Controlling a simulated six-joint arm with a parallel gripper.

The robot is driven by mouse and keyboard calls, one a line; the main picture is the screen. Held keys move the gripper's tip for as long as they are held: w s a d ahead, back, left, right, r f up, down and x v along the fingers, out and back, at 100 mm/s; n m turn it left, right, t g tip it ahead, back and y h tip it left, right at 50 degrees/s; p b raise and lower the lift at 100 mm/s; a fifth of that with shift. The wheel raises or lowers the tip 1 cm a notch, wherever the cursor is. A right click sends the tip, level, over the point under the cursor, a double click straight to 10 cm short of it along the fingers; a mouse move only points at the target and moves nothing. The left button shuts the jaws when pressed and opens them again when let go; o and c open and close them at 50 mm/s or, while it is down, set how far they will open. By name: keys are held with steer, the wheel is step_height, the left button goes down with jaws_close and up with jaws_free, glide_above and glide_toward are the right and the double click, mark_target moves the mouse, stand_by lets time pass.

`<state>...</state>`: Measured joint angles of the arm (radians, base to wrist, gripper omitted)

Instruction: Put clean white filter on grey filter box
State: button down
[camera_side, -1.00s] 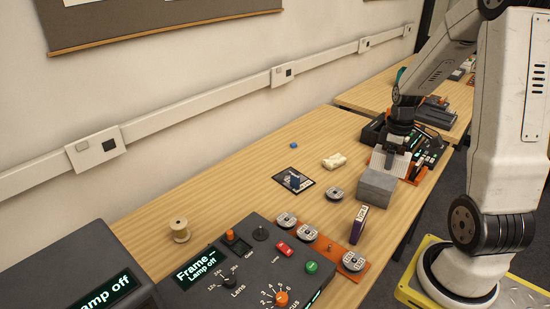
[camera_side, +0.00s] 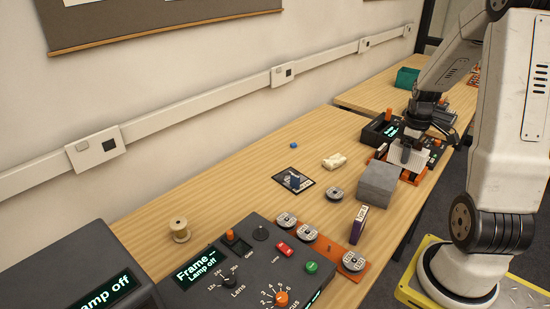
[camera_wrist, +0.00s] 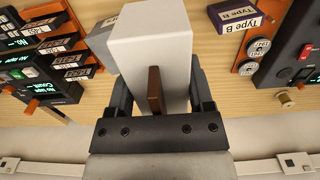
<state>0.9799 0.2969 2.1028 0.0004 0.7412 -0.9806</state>
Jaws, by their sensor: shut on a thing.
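My gripper (camera_wrist: 160,100) is shut on the white filter (camera_wrist: 150,45), a pale block with a brown strip on its near face. In the side view the white filter (camera_side: 408,158) hangs below my wrist, just behind and to the right of the grey filter box (camera_side: 377,186). The grey box is a plain block standing on the table. In the wrist view part of the grey box (camera_wrist: 172,25) shows beyond the filter, which hides the rest. I cannot tell whether the filter touches anything below it.
Labelled trays and a device (camera_wrist: 50,50) stand close beside the gripper. A purple "Type B" box (camera_side: 359,225) stands in front of the grey box. A cream cloth-like piece (camera_side: 334,161) and a dark card (camera_side: 292,181) lie to the left. A control panel (camera_side: 240,270) is nearer.

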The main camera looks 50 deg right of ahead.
steer(key=w+d+f, duration=0.7)
steer(key=shift+w+f, duration=0.1)
steer(key=shift+w+d+f, duration=0.3)
steer(key=shift+w+f, duration=0.05)
steer(key=shift+f, duration=0.15)
steer(key=shift+f, duration=0.1)
steer(key=shift+w+d+f, duration=0.15)
steer(key=shift+d+f, duration=0.05)
steer(key=shift+f, duration=1.55)
steer(key=shift+f, duration=0.15)
jaws_free()
